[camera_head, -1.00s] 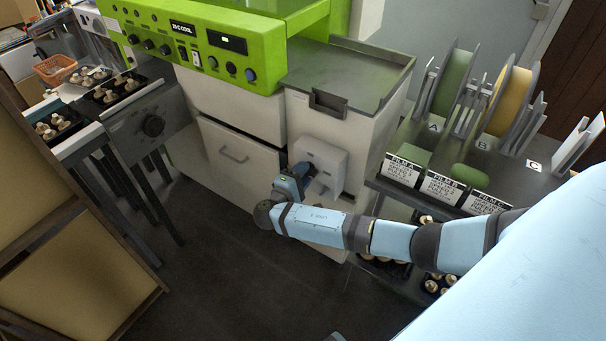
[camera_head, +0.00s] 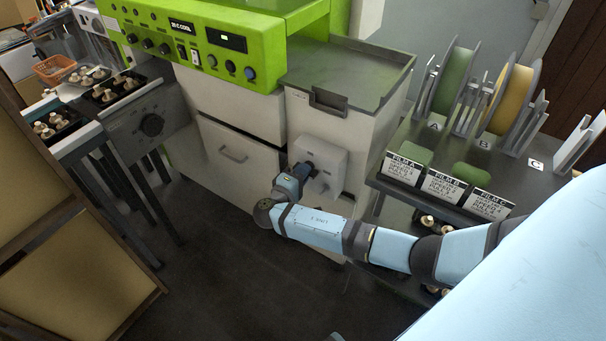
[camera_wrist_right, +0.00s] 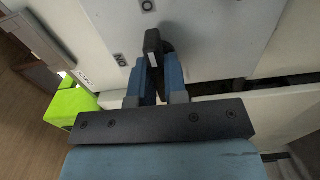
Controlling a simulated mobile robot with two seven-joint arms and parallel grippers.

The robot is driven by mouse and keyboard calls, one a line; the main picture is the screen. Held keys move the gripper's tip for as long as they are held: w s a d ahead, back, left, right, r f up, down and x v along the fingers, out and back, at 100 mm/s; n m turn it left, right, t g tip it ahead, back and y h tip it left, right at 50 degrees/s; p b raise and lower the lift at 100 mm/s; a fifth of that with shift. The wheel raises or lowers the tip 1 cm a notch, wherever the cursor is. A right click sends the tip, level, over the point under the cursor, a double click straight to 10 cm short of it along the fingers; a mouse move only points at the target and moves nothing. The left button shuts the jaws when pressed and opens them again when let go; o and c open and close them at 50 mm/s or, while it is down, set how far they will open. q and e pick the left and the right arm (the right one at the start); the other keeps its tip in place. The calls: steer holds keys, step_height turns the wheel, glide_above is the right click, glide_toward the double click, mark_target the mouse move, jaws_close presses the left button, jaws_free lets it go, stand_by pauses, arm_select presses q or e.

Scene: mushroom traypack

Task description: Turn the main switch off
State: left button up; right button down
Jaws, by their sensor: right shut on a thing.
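The main switch sits on a pale grey box (camera_head: 333,158) on the front of the white machine cabinet. Its black handle (camera_wrist_right: 152,41) stands out from the panel in the right wrist view. My right gripper (camera_wrist_right: 158,62) is shut on the handle, one blue finger on each side. In the head view my right gripper (camera_head: 306,172) reaches the lower left part of the box, and the wrist hides part of the handle there.
The green control panel (camera_head: 208,42) is above the cabinet. A dark film rack (camera_head: 520,172) with spools stands close on the right, beside my forearm. A conveyor frame with mushroom trays is at the left. The floor (camera_head: 225,275) in front is clear.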

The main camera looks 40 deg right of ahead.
steer(key=c, duration=1.2)
jaws_free()
steer(key=shift+o, duration=0.2)
steer(key=shift+a, duration=0.15)
steer(key=p+v, duration=0.1)
steer(key=v, duration=1.2)
steer(key=shift+s+a, duration=0.2)
steer(key=shift+a, duration=0.1)
